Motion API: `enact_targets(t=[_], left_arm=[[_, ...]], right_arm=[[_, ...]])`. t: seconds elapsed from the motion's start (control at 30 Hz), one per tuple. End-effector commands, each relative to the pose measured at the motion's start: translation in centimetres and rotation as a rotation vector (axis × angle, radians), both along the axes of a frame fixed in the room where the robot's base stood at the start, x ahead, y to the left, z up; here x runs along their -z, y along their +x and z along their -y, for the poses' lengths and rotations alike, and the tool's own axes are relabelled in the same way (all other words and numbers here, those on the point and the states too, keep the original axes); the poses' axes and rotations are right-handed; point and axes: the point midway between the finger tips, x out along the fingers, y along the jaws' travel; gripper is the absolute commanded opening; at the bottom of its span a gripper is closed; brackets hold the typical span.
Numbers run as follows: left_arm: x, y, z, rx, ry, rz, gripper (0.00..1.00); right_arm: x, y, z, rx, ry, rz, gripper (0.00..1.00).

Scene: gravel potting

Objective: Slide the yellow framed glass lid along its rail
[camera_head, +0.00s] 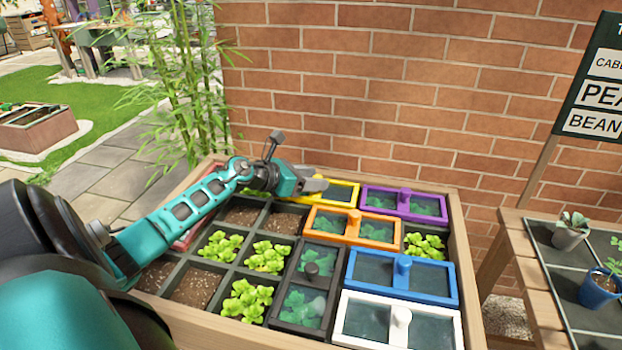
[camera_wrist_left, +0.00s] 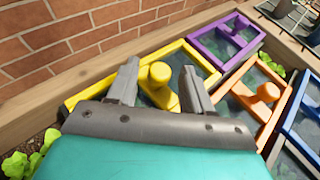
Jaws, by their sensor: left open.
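The yellow framed glass lid (camera_head: 344,191) lies at the back of the planter box, along the brick wall. My left gripper (camera_head: 321,184) reaches over it from the left and hides part of its frame and its knob. In the left wrist view the lid (camera_wrist_left: 207,66) shows with its yellow knob (camera_wrist_left: 159,74) standing between the two fingers of the left gripper (camera_wrist_left: 160,88). The fingers are open, one on each side of the knob, with a gap visible. Whether either finger touches the knob, I cannot tell. My right gripper is not in view.
A purple lid (camera_head: 404,203) lies right of the yellow one, and an orange lid (camera_head: 353,226) lies in front. Blue (camera_head: 402,275), white (camera_head: 398,322) and black (camera_head: 305,290) lids cover nearer cells. Seedlings (camera_head: 267,257) and bare soil fill open cells. The brick wall (camera_head: 420,90) stands close behind.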

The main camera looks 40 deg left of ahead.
Motion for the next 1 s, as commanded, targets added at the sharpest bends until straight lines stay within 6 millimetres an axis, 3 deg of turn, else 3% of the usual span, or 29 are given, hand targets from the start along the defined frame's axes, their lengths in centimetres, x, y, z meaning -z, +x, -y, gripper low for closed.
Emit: enact_targets(t=[0.23, 0.77, 1.0], left_arm=[[0.02, 0.04, 0.0, 0.0, 0.001, 0.0, 0.5], [0.0, 0.01, -0.02, 0.0, 0.001, 0.0, 0.0], [0.0, 0.01, -0.01, 0.0, 0.001, -0.001, 0.0]], right_arm=[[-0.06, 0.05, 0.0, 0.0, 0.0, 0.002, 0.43], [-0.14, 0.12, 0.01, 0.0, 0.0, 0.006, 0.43], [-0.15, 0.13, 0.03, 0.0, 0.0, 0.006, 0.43]])
